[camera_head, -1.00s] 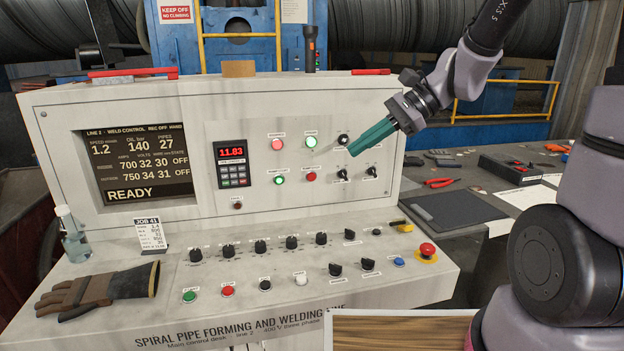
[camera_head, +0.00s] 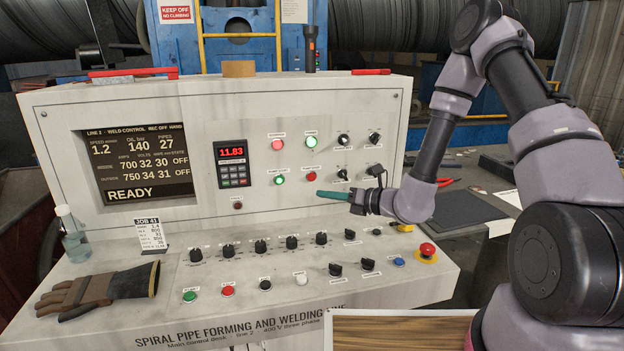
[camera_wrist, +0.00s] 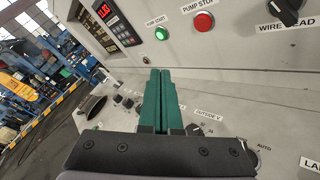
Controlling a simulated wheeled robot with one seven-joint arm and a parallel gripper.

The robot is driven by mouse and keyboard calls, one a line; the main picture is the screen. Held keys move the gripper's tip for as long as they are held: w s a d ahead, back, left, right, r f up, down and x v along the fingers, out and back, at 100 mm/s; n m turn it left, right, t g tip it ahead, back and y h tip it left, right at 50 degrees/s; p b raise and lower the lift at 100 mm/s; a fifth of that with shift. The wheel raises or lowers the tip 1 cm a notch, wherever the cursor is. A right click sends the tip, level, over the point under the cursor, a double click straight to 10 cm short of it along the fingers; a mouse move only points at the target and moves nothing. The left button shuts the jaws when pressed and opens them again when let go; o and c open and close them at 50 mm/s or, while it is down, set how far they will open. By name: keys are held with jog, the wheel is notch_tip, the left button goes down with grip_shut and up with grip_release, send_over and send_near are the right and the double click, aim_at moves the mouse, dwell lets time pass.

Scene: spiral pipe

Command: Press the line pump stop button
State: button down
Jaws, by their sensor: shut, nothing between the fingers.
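The pump stop button is a red round button (camera_head: 311,176) on the upright panel, right of the green pump start button (camera_head: 279,180). In the wrist view the red button (camera_wrist: 203,22) sits under a "PUMP STOP" label, and the green one (camera_wrist: 161,33) is to its left. My gripper (camera_head: 320,193) has its teal fingers together and empty. In the head view the fingertips appear a little below and right of the red button. In the wrist view the fingertips (camera_wrist: 161,72) show below the two buttons, apart from the red one.
Rotary knobs (camera_head: 343,174) are right of the button. The sloped desk below bears a row of knobs (camera_head: 292,242) and a red emergency button (camera_head: 427,249). The keypad display (camera_head: 232,164) is left of the buttons.

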jog(key=shift+w, duration=0.1)
jog(key=w+a, duration=0.2)
jog(key=w, duration=0.6)
jog(key=shift+a, duration=0.25)
jog(key=shift+w, duration=0.2)
dwell(1.8)
jog(key=shift+w+a, duration=0.1)
jog(key=shift+w, duration=0.2)
jog(key=shift+w+a, duration=0.1)
jog(key=shift+w, duration=0.25)
dwell(0.6)
jog(key=shift+s, duration=0.1)
jog(key=shift+s+d, duration=0.25)
jog(key=shift+s, duration=0.4)
jog(key=shift+s+d+r, duration=0.1)
jog(key=shift+s+d, duration=0.1)
jog(key=shift+s, duration=0.6)
jog(key=shift+s+d+f, duration=0.1)
jog(key=shift+s+d, duration=0.15)
jog(key=shift+s, duration=0.55)
jog(key=shift+s+d+r, duration=0.1)
jog(key=shift+s+d, duration=0.1)
jog(key=shift+s, duration=0.6)
